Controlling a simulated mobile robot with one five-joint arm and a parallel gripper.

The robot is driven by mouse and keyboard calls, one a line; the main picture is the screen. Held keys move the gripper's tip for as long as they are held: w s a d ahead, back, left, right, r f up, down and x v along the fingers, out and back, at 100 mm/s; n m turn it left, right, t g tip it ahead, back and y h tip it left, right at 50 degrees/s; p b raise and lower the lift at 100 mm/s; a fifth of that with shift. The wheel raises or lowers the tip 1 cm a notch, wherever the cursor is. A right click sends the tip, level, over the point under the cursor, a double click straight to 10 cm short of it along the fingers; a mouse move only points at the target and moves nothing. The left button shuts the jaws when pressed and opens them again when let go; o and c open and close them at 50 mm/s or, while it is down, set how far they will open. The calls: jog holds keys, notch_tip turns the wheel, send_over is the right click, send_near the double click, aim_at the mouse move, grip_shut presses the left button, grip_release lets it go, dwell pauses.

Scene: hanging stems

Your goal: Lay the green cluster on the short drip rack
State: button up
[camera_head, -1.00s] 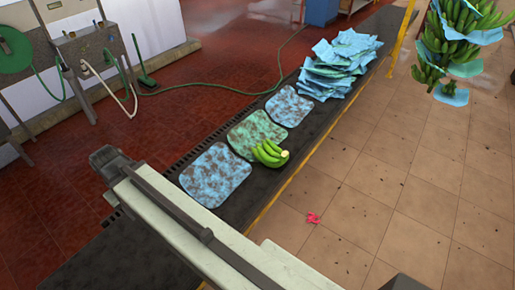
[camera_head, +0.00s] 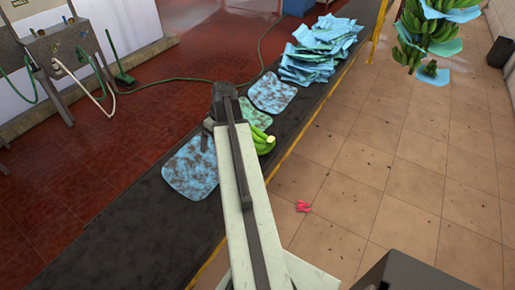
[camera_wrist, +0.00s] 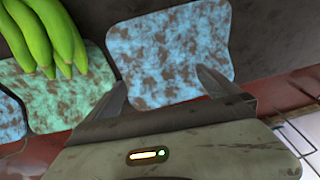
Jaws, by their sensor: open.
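The green cluster is a bunch of green bananas (camera_head: 264,146) in the head view, partly hidden by my arm. It lies on the dark strip, partly over the green mottled pad (camera_head: 262,118). In the wrist view the bananas (camera_wrist: 52,32) are at upper left on the green pad (camera_wrist: 60,100). My gripper (camera_wrist: 161,77) is open and empty over a blue mottled pad (camera_wrist: 170,45), to the right of the bananas and apart from them. In the head view my arm's end (camera_head: 224,98) is above the pads. I cannot make out a drip rack.
Blue pads lie nearer (camera_head: 188,172) and farther (camera_head: 272,93) along the dark strip. A stack of blue sheets (camera_head: 318,50) is beyond. A wrapped banana stem (camera_head: 425,30) hangs at upper right. A pink scrap (camera_head: 303,207) lies on open tiled floor.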

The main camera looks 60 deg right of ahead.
jog(key=t+h+b, duration=0.1)
jog(key=t+b, duration=0.1)
send_near(258, 138)
jog(key=x, duration=0.2)
jog(key=shift+w+f, duration=0.2)
jog(key=shift+f, duration=0.05)
jog(key=shift+g, duration=0.3)
jog(key=b+x, duration=0.7)
jog(key=x, duration=0.1)
jog(key=shift+d, duration=0.1)
jog(key=shift+r, duration=0.2)
jog(key=shift+w, duration=0.1)
jog(key=c, duration=1.7)
